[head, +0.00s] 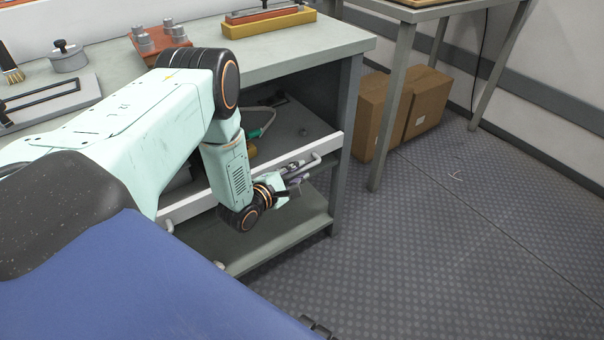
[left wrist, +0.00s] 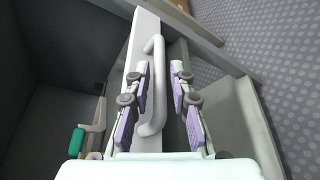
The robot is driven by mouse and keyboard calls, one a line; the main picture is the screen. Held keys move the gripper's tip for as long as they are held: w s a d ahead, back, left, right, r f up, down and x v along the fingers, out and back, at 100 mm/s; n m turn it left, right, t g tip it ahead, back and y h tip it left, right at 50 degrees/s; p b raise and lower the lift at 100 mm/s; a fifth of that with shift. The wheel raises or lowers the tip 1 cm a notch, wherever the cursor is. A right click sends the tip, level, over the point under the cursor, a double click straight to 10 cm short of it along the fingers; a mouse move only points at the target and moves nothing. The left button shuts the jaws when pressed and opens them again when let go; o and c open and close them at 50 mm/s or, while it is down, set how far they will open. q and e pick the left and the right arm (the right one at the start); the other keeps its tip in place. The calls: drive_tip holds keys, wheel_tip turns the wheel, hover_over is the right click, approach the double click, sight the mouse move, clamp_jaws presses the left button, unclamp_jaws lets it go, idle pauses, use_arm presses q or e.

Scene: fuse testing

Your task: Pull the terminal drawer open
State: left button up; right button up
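The terminal drawer (head: 328,148) has a white front and stands pulled out from the bench, with its inside showing. Its pale bar handle (head: 314,160) is partly hidden by my left gripper (head: 293,179). In the left wrist view the handle (left wrist: 158,88) runs between the two purple-padded fingers of my left gripper (left wrist: 160,68). The fingers are apart, one on each side of the bar. The left finger is close to the bar, and a gap shows at the right finger. The drawer front also shows there (left wrist: 147,22). My right gripper is not in view.
A green-handled tool (head: 268,122) lies in the drawer. The grey bench top (head: 285,62) carries several fixtures above it. A lower shelf (head: 290,229) is below. Cardboard boxes (head: 425,98) stand by a second table (head: 376,180).

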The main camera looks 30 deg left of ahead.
use_arm(q)
drive_tip(key=shift+x, duration=0.95)
clamp_jaws()
